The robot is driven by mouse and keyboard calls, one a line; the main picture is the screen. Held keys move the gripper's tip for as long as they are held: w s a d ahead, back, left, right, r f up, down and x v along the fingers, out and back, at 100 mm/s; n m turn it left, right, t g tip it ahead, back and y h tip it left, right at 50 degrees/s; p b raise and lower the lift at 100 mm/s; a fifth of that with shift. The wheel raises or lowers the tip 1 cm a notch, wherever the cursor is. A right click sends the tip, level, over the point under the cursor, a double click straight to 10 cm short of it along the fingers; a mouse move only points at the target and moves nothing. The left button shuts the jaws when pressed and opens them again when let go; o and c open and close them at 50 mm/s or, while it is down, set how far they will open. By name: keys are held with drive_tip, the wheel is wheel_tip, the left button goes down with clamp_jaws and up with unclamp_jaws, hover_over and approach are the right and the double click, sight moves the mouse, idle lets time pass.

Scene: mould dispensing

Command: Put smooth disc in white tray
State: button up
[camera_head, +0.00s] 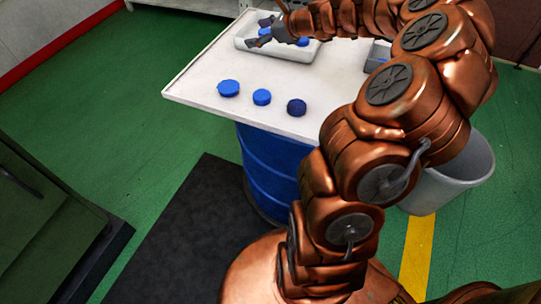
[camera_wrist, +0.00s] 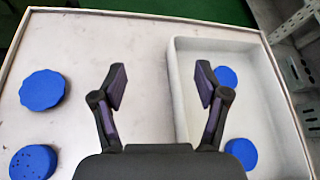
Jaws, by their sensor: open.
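Three blue discs stand in a row on the white table: a left disc (camera_head: 228,88), a middle disc (camera_head: 262,97) and a darker right disc (camera_head: 297,107). The head view is too small to confirm which is smooth. The wrist view shows a scalloped disc (camera_wrist: 42,90) and a disc with small holes (camera_wrist: 33,162) outside the tray. The white tray (camera_wrist: 182,110), also in the head view (camera_head: 296,55), holds blue discs, an upper one (camera_wrist: 226,76) and a lower one (camera_wrist: 241,152); both look plain on top. My gripper (camera_wrist: 161,85) is open and empty, above the tray's left edge; it also shows in the head view (camera_head: 257,33).
The white table (camera_head: 200,82) rests on a blue barrel (camera_head: 268,165). A small grey container (camera_head: 377,56) stands right of the tray, partly behind my arm. A grey bin (camera_head: 447,185) is on the floor at right. The table's front left is free apart from the discs.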

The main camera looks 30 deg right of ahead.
drive_tip(key=s+a+n+g+y, duration=0.1)
drive_tip(key=a+n, duration=0.2)
drive_tip(key=a, duration=0.3)
drive_tip(key=s+a+n+g, duration=0.1)
drive_tip(key=a+n, duration=0.2)
drive_tip(key=a, duration=0.2)
drive_tip(key=s+a+n+g+y, duration=0.1)
drive_tip(key=s+a+n+g, duration=0.1)
drive_tip(key=a, duration=0.4)
drive_tip(key=shift+a+n+y, duration=0.3)
drive_tip(key=shift+n, duration=0.1)
drive_tip(key=s+a+f+n+g, duration=0.35)
drive_tip(key=s+a+n, duration=0.35)
drive_tip(key=s+a, duration=0.25)
drive_tip(key=s+d+f+n+g+h, duration=0.1)
drive_tip(key=s+n, duration=0.5)
drive_tip(key=s, duration=0.6)
drive_tip(key=s+d+f+n+g+h, duration=0.1)
drive_tip(key=s+f+n+g+h, duration=0.2)
drive_tip(key=s, duration=0.9)
drive_tip(key=n+g+h, duration=0.2)
drive_tip(key=n+h, duration=0.1)
drive_tip(key=n, duration=0.1)
drive_tip(key=shift+f+g, duration=0.15)
drive_tip(key=shift+g, duration=0.2)
drive_tip(key=shift+a, duration=0.1)
